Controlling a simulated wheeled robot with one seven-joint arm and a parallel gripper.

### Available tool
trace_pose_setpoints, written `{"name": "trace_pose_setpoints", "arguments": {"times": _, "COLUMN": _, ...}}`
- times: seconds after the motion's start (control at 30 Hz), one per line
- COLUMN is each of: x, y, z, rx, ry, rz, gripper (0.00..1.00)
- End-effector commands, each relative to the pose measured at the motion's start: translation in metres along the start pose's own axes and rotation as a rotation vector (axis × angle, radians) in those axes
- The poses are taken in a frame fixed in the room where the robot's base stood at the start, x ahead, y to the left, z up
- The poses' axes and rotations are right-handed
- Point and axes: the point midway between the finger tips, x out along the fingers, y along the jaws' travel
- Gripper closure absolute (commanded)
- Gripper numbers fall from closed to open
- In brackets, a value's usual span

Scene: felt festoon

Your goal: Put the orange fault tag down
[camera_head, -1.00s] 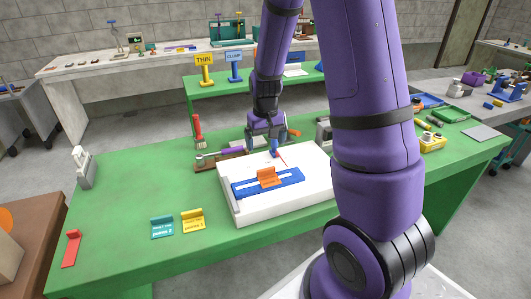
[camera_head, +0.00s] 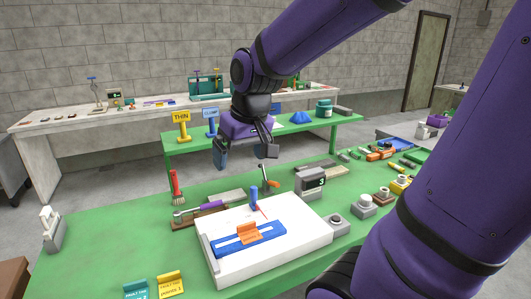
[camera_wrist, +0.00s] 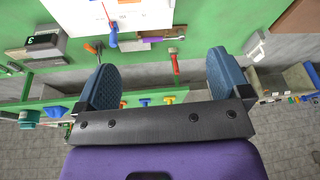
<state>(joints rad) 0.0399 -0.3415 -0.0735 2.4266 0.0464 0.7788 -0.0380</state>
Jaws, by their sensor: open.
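The orange fault tag (camera_head: 249,233) stands on a blue strip (camera_head: 262,243) on top of the white block (camera_head: 226,268), at the front of the green table. Its lettering is too small to read. My gripper (camera_head: 242,160) is open and empty, raised in the air beyond the block and clear of the tag. In the wrist view, my gripper (camera_wrist: 164,76) has its two blue fingers wide apart with nothing between them. A blue-handled tool (camera_head: 253,197) stands upright at the back of the white block.
Teal (camera_head: 136,289) and yellow (camera_head: 171,284) tags stand at the table's front left.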

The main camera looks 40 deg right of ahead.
Motion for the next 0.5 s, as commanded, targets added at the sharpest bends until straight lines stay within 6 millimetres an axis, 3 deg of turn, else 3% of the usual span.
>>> {"name": "trace_pose_setpoints", "arguments": {"times": 0.2, "x": -0.046, "y": -0.015, "z": 0.045, "rx": -0.057, "ry": 0.093, "rz": 0.000, "gripper": 0.05}}
{"name": "trace_pose_setpoints", "arguments": {"times": 0.5, "x": -0.076, "y": -0.024, "z": 0.090, "rx": -0.102, "ry": 0.172, "rz": 0.012, "gripper": 0.05}}
